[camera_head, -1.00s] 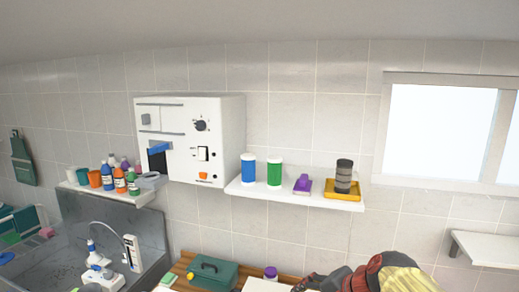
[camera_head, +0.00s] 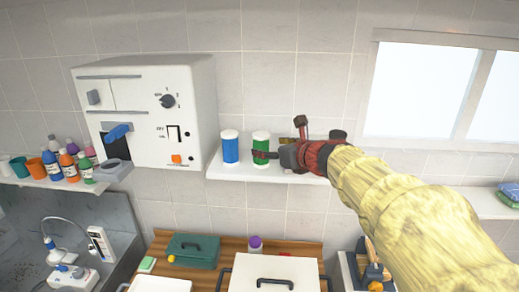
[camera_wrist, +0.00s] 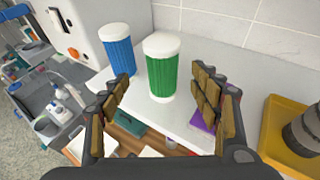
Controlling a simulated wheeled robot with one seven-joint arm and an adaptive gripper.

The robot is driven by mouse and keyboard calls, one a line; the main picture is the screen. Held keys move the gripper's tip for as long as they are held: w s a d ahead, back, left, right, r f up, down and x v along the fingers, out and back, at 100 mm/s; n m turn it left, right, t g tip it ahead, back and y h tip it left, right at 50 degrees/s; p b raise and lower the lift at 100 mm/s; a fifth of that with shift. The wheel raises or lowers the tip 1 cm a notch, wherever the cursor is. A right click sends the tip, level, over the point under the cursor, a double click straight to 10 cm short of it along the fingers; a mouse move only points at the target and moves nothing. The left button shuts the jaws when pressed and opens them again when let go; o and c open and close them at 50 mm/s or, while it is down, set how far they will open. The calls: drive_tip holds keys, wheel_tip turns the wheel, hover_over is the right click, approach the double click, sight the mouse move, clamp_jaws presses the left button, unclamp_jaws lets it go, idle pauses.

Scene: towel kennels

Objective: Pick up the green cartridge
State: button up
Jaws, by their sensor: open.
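The green cartridge (camera_head: 261,147) has a white cap and stands upright on the white wall shelf (camera_head: 232,172). In the wrist view the green cartridge (camera_wrist: 162,72) stands ahead, between the lines of my two fingers. My gripper (camera_head: 272,155) is open at the shelf, with one finger showing across the front of the cartridge in the head view. In the wrist view my gripper (camera_wrist: 165,92) has its fingers spread with nothing between the pads. I cannot tell whether a finger touches the cartridge.
A blue cartridge (camera_wrist: 117,48) stands close to the left of the green one. A purple object (camera_wrist: 203,121) lies behind my right finger. A yellow tray (camera_wrist: 284,130) with a dark grey cylinder (camera_wrist: 304,132) is at the right. A white wall machine (camera_head: 150,110) stands left of the shelf.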

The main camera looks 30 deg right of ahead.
sight(265, 147)
drive_tip(key=shift+x, duration=1.2)
drive_tip(key=shift+w+d+f, duration=0.15)
drive_tip(key=shift+w+f, duration=0.1)
drive_tip(key=shift+w, duration=0.4)
drive_tip(key=x, duration=0.4)
drive_tip(key=shift+d+p, duration=0.15)
drive_tip(key=shift+p, duration=0.15)
drive_tip(key=shift+s+r, duration=0.1)
drive_tip(key=shift+s, duration=0.05)
drive_tip(key=shift+c, duration=0.2)
drive_tip(key=c, duration=1.3)
